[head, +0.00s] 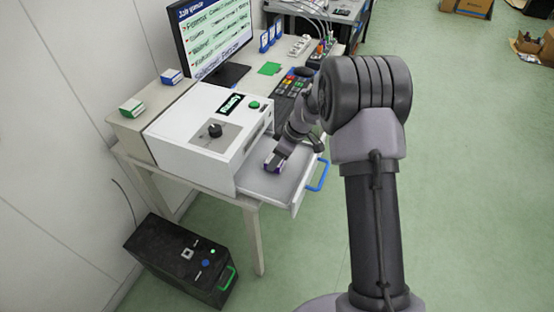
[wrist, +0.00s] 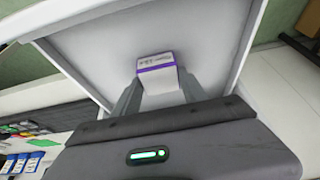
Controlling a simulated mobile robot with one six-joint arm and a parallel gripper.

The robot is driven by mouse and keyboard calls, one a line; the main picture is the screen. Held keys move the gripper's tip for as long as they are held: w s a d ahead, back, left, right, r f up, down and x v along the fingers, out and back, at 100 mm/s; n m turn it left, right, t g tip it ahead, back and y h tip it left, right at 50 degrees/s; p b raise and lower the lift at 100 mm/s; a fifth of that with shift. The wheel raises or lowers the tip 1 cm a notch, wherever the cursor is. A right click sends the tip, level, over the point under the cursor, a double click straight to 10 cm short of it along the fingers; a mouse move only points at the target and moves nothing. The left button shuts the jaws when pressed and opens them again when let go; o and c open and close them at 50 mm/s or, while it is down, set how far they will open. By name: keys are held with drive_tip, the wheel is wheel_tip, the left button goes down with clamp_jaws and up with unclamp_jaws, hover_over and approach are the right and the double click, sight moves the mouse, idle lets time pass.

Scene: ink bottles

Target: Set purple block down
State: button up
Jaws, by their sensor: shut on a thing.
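The purple block (wrist: 156,63), white with a purple band and small print, sits between the fingers of my gripper (wrist: 160,88) in the wrist view. The gripper is shut on it. In the head view my gripper (head: 273,166) is low over the open drawer tray (head: 262,183) of the white machine (head: 195,138). The block's purple shows there at the fingertips. The grey tray floor (wrist: 205,35) lies behind the block in the wrist view. I cannot tell whether the block touches the floor.
The drawer has a blue handle (head: 319,175) at its front right. A monitor (head: 214,38) and a green square (head: 270,69) are further back. A black box (head: 180,262) stands on the floor.

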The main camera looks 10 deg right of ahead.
drive_tip(key=o, duration=1.4)
drive_tip(key=a+p+v, duration=0.1)
drive_tip(key=p+v, duration=0.3)
drive_tip(key=v, duration=0.9)
drive_tip(key=s+a+r+m+t+h, duration=0.1)
drive_tip(key=s+a+r+m, duration=0.15)
drive_tip(key=s+r, duration=0.35)
drive_tip(key=s+a+r+m, duration=0.2)
drive_tip(key=s+r+m, duration=0.15)
drive_tip(key=r, duration=0.35)
drive_tip(key=s+a+r+m, duration=0.1)
drive_tip(key=s+m, duration=0.2)
drive_tip(key=s, duration=0.4)
drive_tip(key=s+r+m+t, duration=0.1)
drive_tip(key=s+m, duration=0.2)
drive_tip(key=s, duration=0.4)
drive_tip(key=s+a+r+m+t, duration=0.1)
drive_tip(key=s+r+m, duration=0.1)
drive_tip(key=s, duration=0.5)
drive_tip(key=shift+s+a+m+h, duration=0.25)
drive_tip(key=shift+a+m+h, duration=0.15)
drive_tip(key=shift+m, duration=0.2)
